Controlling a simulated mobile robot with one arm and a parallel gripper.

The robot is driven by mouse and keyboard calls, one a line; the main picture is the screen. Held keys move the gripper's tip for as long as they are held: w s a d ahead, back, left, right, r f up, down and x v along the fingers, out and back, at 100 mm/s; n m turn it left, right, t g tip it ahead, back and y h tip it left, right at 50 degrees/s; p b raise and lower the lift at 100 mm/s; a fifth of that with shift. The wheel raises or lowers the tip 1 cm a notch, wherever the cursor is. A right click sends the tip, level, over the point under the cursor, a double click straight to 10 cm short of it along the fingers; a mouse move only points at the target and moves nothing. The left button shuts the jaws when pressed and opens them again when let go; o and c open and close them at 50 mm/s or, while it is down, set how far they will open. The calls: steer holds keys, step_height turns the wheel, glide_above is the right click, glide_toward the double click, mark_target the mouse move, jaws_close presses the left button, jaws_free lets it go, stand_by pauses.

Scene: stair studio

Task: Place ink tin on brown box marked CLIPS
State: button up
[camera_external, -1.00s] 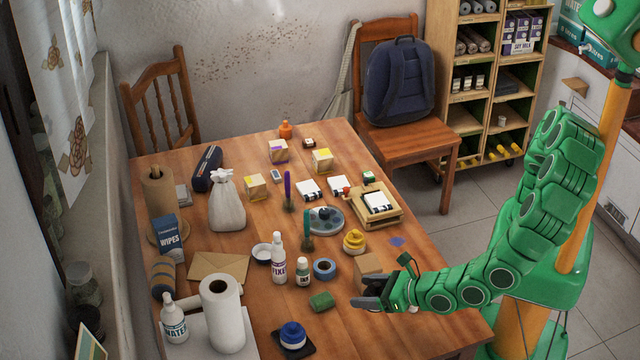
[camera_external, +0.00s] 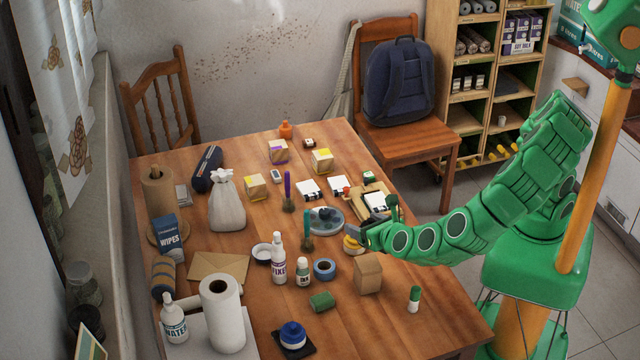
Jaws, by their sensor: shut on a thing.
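A yellow tin-like object (camera_external: 351,246) stands on the table, its top partly hidden by my gripper (camera_external: 366,234). My gripper appears shut on it; the fingers are small and the contact is hard to see. A plain brown box (camera_external: 368,274) stands just in front of my gripper, to the right of a blue tape roll. No CLIPS lettering is readable on its visible faces.
A green-capped bottle (camera_external: 414,299) stands near the right edge. A grey round palette (camera_external: 325,220) and a wooden tray (camera_external: 372,216) lie behind my gripper. Bottles and a tape roll (camera_external: 324,269) stand to the left. The front right tabletop is mostly clear.

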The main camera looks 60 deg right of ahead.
mark_target(364, 258)
steer(key=shift+d+f, duration=0.15)
steer(key=shift+d, duration=0.05)
steer(key=shift+f, duration=3.85)
steer(key=shift+f, duration=0.15)
steer(key=o, duration=1.3)
steer(key=shift+s+r, duration=0.1)
steer(key=shift+r, duration=0.15)
steer(key=v, duration=1.1)
steer(key=shift+s+a+r, duration=0.1)
steer(key=shift+s+a, duration=0.15)
steer(key=shift+a, duration=0.1)
steer(key=shift+o, duration=0.4)
